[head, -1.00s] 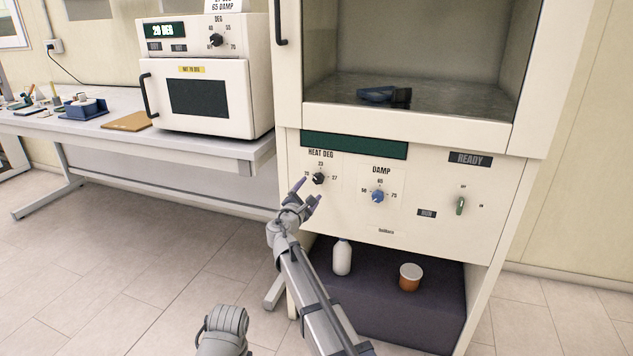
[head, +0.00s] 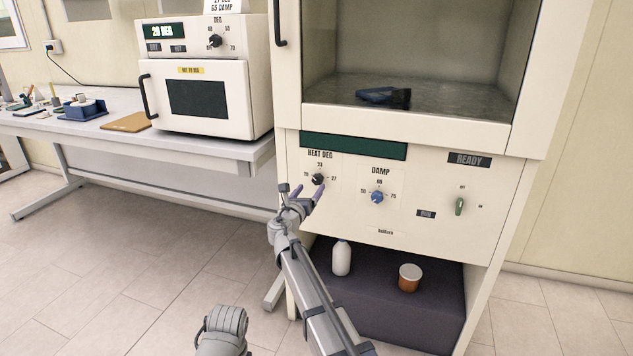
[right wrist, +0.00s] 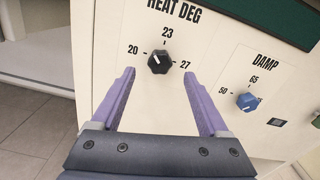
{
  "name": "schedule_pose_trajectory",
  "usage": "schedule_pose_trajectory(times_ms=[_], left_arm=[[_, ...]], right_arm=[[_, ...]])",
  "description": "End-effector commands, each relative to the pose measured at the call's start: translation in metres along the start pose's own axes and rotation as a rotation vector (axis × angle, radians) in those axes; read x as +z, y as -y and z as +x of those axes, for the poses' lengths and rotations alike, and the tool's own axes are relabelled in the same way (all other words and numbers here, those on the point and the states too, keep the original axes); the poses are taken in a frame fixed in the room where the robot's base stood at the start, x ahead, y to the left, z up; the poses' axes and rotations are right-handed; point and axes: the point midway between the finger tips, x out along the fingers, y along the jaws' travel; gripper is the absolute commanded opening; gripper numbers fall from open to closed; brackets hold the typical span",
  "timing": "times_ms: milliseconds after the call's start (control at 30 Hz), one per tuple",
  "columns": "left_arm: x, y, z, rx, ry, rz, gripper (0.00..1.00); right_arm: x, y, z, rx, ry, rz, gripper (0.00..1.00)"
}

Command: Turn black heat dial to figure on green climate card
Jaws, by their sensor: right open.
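The black heat dial (head: 317,179) is on the cabinet's front panel under "HEAT DEG", with marks 20, 23 and 27 around it. In the right wrist view the dial (right wrist: 159,62) has its white pointer toward the upper left, between 20 and 23. My right gripper (head: 309,191) is open just below the dial. In the right wrist view its purple fingers (right wrist: 159,74) are spread to either side of the dial, without gripping it. A card (head: 222,5) above the oven is cut off by the top edge; "65 DAMP" is readable. My left gripper is not in view.
A blue damp dial (head: 377,196) and a green switch (head: 459,206) sit to the right on the panel. Below, a white bottle (head: 341,258) and an orange-brown tub (head: 410,277) stand on a dark shelf. The white oven (head: 203,94) is on the left bench.

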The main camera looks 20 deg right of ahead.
Motion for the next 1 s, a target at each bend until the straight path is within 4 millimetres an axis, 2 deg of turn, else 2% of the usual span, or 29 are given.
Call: schedule_pose_trajectory(times_ms=[400, 733, 1000], left_arm=[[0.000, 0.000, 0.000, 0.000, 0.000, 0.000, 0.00], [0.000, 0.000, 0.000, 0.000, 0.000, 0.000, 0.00], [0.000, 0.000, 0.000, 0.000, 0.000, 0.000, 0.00]], right_arm=[[0.000, -0.001, 0.062, -0.001, 0.000, 0.002, 0.78], [0.000, 0.000, 0.068, 0.000, 0.000, 0.002, 0.78], [0.000, 0.000, 0.067, 0.000, 0.000, 0.002, 0.49]])
